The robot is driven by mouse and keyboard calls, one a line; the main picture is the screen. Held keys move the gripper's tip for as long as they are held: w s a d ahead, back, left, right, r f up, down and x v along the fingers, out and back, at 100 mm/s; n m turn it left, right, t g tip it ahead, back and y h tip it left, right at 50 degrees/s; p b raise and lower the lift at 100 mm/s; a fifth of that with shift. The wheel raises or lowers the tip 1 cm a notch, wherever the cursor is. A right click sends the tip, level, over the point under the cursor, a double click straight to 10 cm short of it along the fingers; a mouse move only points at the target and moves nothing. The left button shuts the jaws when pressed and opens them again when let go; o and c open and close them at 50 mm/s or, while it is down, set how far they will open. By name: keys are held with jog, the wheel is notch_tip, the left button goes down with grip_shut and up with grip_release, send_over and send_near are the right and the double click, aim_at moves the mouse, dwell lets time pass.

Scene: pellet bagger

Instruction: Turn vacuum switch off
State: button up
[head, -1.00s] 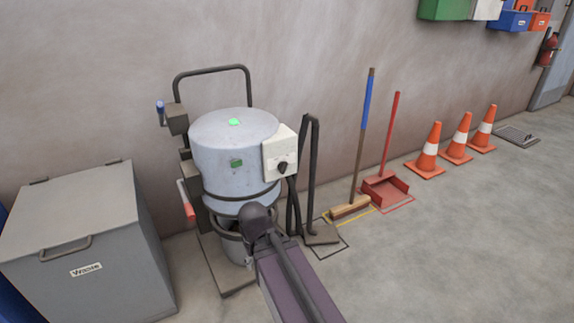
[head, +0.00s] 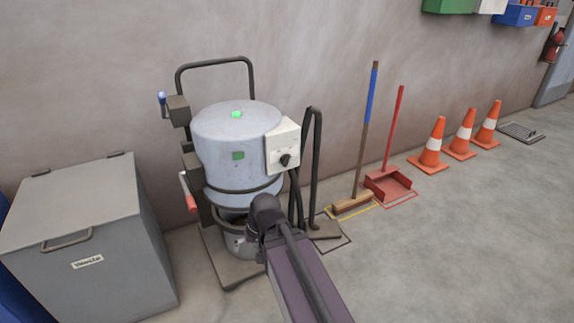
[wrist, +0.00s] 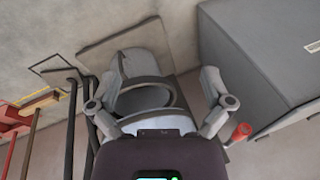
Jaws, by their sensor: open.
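The vacuum (head: 225,140) is a pale grey drum on a dark wheeled frame against the wall. A green light (head: 237,115) shows on the lid. My arm rises in front of the vacuum's lower part, and my gripper is hidden in the head view. In the wrist view my gripper (wrist: 160,88) is open, fingers spread and nothing between them. The vacuum's lower parts lie beyond it. The knob cannot be made out there.
A grey waste bin (head: 85,235) stands left of the vacuum. A broom (head: 363,140), a red dustpan (head: 388,185) and orange cones (head: 431,146) stand farther right. The floor at front right is clear.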

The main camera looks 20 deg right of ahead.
jog(key=w+d+r+m+t+y+b, duration=0.1)
jog(key=w+d+m+t+y+b, duration=0.15)
jog(key=w+m+t, duration=0.2)
jog(key=m+t+h+b, duration=0.45)
jog(key=m+t, duration=0.75)
jog(key=m, duration=0.5)
send_near(288, 162)
jog(key=s, duration=0.3)
jog(key=shift+d+r+g, duration=0.2)
jog(key=shift+d+g, duration=0.05)
jog(key=shift+d, duration=0.05)
jog(key=shift+w, duration=0.1)
jog(key=shift+w+a, duration=0.15)
jog(key=shift+w, duration=2.1)
jog(key=shift+w+a, duration=0.2)
jog(key=shift+w, duration=2.05)
jog(key=shift+w+a, duration=0.15)
jog(key=shift+w, duration=2.1)
